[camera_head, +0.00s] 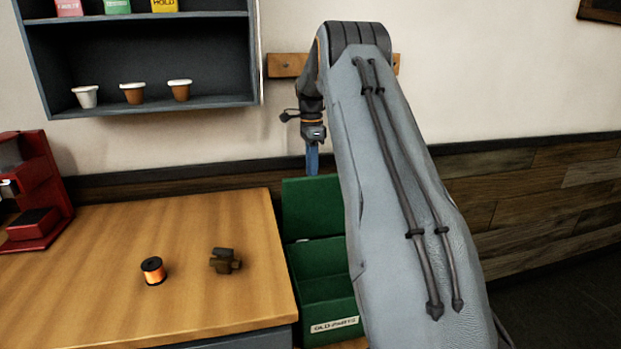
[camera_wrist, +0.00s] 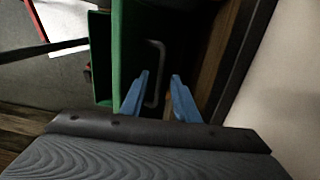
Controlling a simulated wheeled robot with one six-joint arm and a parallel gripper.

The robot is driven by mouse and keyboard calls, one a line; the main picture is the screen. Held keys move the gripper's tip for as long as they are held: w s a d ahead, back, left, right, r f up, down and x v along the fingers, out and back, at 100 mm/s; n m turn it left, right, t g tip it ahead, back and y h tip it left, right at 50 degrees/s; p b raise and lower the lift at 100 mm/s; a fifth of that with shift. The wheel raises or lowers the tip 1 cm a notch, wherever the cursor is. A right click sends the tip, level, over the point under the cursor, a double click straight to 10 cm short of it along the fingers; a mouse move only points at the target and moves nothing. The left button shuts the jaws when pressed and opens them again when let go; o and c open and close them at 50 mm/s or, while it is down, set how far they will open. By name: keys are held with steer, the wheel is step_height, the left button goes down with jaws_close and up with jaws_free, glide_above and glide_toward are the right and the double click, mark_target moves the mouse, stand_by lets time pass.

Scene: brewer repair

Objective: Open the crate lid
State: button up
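The green crate (camera_head: 331,308) with an "OLD PARTS" label stands on the floor side, right of the counter. Its lid (camera_head: 311,206) stands raised at the back, and the crate's inside shows below it. My arm hides the crate's right part. My gripper (camera_head: 312,172) points down at the lid's upper edge, on its far side. In the wrist view the lid (camera_wrist: 126,45) shows nearly edge-on, with a grey handle (camera_wrist: 161,60) on its dark face. My blue fingers (camera_wrist: 160,76) are apart, with the handle between or just beyond them; contact cannot be told.
The wooden counter (camera_head: 120,235) at left holds an orange spool (camera_head: 153,270), a small dark brass-like part (camera_head: 225,261) and a red machine (camera_head: 35,190). A wall shelf (camera_head: 150,103) with several items hangs above. The wall is close behind the lid.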

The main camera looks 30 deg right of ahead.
steer(key=shift+w+d+r+b, duration=0.1)
steer(key=shift+r+b, duration=0.15)
steer(key=shift+r, duration=1.15)
steer(key=shift+w+r+b, duration=0.1)
steer(key=shift+r+b, duration=0.15)
steer(key=shift+r, duration=1.1)
